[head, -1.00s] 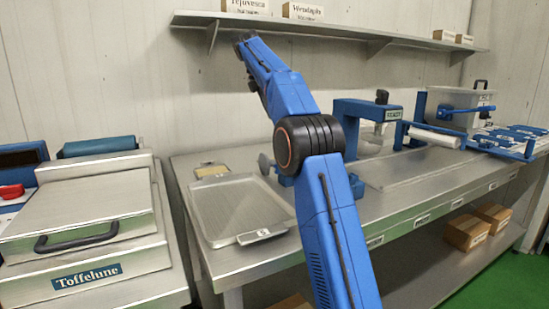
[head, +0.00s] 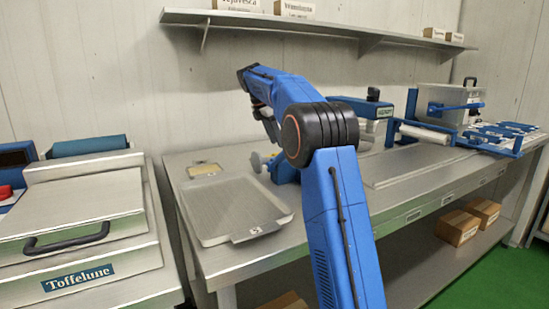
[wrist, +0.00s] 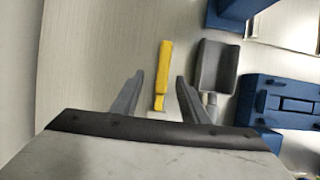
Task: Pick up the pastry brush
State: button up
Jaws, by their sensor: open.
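A narrow yellow piece (wrist: 163,68), which appears to be the pastry brush, shows in the wrist view with a thinner lower end. It lies between the two fingers in the picture, with bare gaps to both sides. My gripper (wrist: 160,78) is open and holds nothing. I cannot tell how far the fingertips are from the yellow piece. In the head view my arm reaches over the table's back left part, and the fingers and yellow piece are not clear there.
A grey scoop (wrist: 217,67) lies just right of the right finger, near a blue fixture (wrist: 285,100). In the head view, a shallow metal tray (head: 212,238) and a small beige-filled tray (head: 205,169) lie left of the arm. A shelf (head: 330,29) runs above.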

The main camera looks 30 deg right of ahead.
jog(key=shift+s+x, duration=0.15)
jog(key=shift+x, duration=1.1)
jog(key=shift+s+x, duration=0.15)
jog(key=shift+x, duration=1.1)
grip_shut()
